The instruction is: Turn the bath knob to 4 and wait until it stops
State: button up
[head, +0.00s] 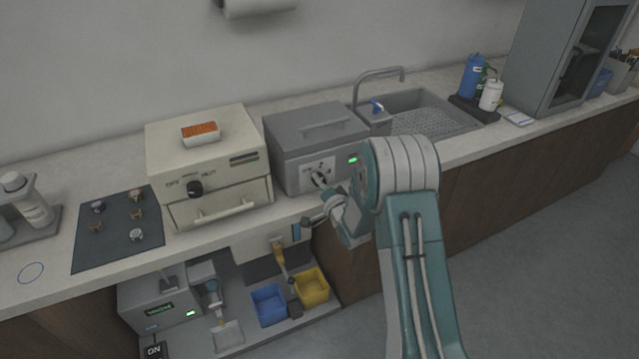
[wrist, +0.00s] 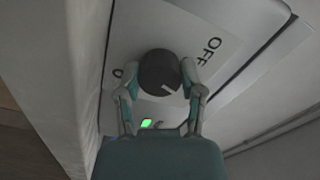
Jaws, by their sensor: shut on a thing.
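The bath is a grey lidded box (head: 315,130) on the counter, with a white dial plate and a small lit green display on its front. My gripper (head: 320,182) reaches the front of this box from the right. In the wrist view my gripper (wrist: 158,76) has one finger on each side of the round black bath knob (wrist: 157,68) and is shut on it. A short white mark on the knob points to the lower right of that picture. The word OFF shows on the dial plate (wrist: 190,35). The number 4 cannot be read, and part of the plate is hidden by my fingers.
A cream oven-like box (head: 208,150) with its own black knob stands just left of the bath. A sink (head: 425,112) with a tap is to the right. Below the counter are a blue bin (head: 269,303) and a yellow bin (head: 312,288).

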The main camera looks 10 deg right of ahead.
jog(key=m, duration=0.6)
jog(key=shift+d+m, duration=0.15)
jog(key=shift+m, duration=0.15)
jog(key=m, duration=0.4)
jog(key=shift+f, duration=0.1)
jog(key=shift+m, duration=0.7)
jog(key=shift+s+f, duration=0.1)
jog(key=shift+f, duration=0.05)
jog(key=o, duration=1.2)
jog(key=shift+d, duration=0.1)
jog(key=shift+c, duration=0.2)
